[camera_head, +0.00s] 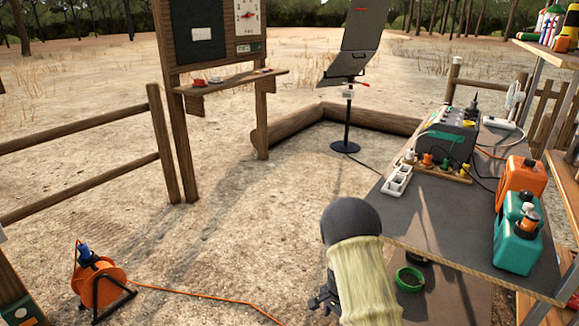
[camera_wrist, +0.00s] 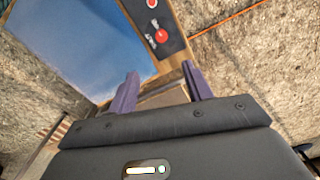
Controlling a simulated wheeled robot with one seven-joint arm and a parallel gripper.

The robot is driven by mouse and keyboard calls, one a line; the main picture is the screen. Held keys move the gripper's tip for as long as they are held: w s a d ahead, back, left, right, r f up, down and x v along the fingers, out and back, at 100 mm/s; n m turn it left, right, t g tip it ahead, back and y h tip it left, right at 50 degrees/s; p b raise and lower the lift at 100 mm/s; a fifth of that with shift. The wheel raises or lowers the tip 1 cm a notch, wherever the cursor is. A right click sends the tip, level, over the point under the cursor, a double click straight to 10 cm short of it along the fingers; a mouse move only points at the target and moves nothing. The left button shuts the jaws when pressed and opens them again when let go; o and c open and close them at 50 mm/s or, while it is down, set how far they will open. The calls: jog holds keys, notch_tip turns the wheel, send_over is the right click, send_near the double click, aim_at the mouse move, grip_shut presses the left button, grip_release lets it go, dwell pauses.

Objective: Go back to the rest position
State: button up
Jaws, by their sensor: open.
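My gripper (camera_wrist: 163,88) shows in the wrist view with its two dark purple fingers spread apart and nothing between them. Beyond the fingers is a wood-edged panel (camera_wrist: 85,45) with a bluish face and a dark strip carrying red round parts. I cannot tell how far it is from the fingertips. In the head view my arm, with a dark rounded joint and a pale yellow sleeve, stands at the front left edge of the grey table (camera_head: 415,215). My gripper is mostly hidden there behind the sleeve; only small dark parts show at its left.
A green tape roll (camera_head: 409,279) lies low beside my arm. The table holds a grey device (camera_head: 447,137), a white power strip (camera_head: 398,181), orange (camera_head: 522,180) and teal (camera_head: 517,240) canisters. An orange cable reel (camera_head: 98,281) trails cable across the ground. Open ground lies left of my arm.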

jog(key=s+r+n+t, duration=0.2)
jog(key=s+r+n, duration=0.8)
jog(key=s+r, duration=1.15)
notch_tip(320, 180, up, 31)
jog(key=w+p, duration=0.1)
jog(key=p, duration=2.9)
jog(key=shift+w, duration=0.2)
